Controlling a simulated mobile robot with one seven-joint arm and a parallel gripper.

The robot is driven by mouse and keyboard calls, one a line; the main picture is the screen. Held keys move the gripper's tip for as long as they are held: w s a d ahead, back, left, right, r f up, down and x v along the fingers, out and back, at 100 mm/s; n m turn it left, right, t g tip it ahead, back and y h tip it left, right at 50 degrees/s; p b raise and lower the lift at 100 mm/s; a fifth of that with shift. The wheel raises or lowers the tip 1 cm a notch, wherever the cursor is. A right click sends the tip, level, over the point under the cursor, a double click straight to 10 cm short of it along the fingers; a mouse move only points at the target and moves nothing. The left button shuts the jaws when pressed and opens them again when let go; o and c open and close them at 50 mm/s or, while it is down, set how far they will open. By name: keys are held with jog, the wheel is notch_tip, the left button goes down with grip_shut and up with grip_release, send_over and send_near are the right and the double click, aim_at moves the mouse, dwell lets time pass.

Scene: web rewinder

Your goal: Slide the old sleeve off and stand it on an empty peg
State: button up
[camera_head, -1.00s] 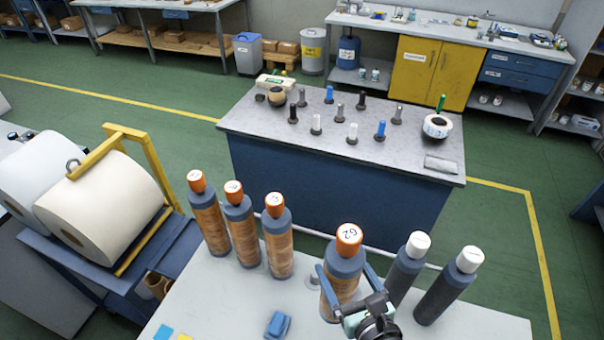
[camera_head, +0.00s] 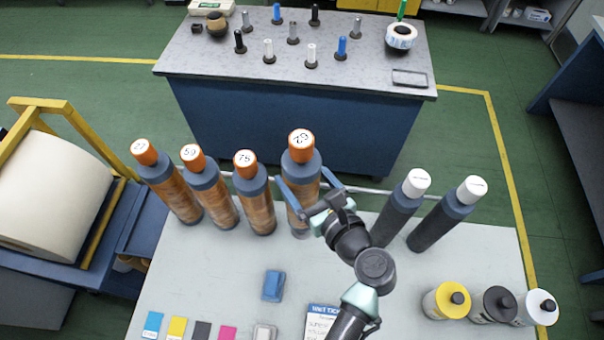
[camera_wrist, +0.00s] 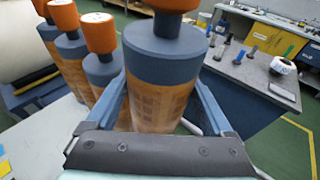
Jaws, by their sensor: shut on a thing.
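My gripper (camera_head: 304,186) is shut on a sleeve (camera_head: 303,200) with a brown patterned body, blue-grey upper part and orange numbered cap. The sleeve stands roughly upright between the blue fingers; it fills the middle of the wrist view (camera_wrist: 160,70). It is in line with three similar orange-capped sleeves on its left: the far left one (camera_head: 178,195), the second (camera_head: 215,195) and the nearest (camera_head: 256,200). Two dark sleeves with white caps, one (camera_head: 397,215) and another (camera_head: 440,220), stand to the right. Whether a peg is under the held sleeve is hidden.
The pale worktop (camera_head: 200,270) bears a blue block (camera_head: 273,286), colour cards, and yellow (camera_head: 445,300), black and white capped containers at right. Beyond is a bench (camera_head: 190,60) with several short coloured posts and a white roll (camera_head: 401,37).

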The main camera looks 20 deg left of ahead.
notch_tip(320, 180, down, 6)
jog(key=b, duration=0.4)
jog(key=shift+w+f, duration=0.1)
jog(key=shift+f, duration=0.15)
dwell(0.3)
jog(key=o, duration=1.4)
jog(key=shift+f, duration=0.1)
jog(key=b+v, duration=0.2)
jog(key=v, duration=1.1)
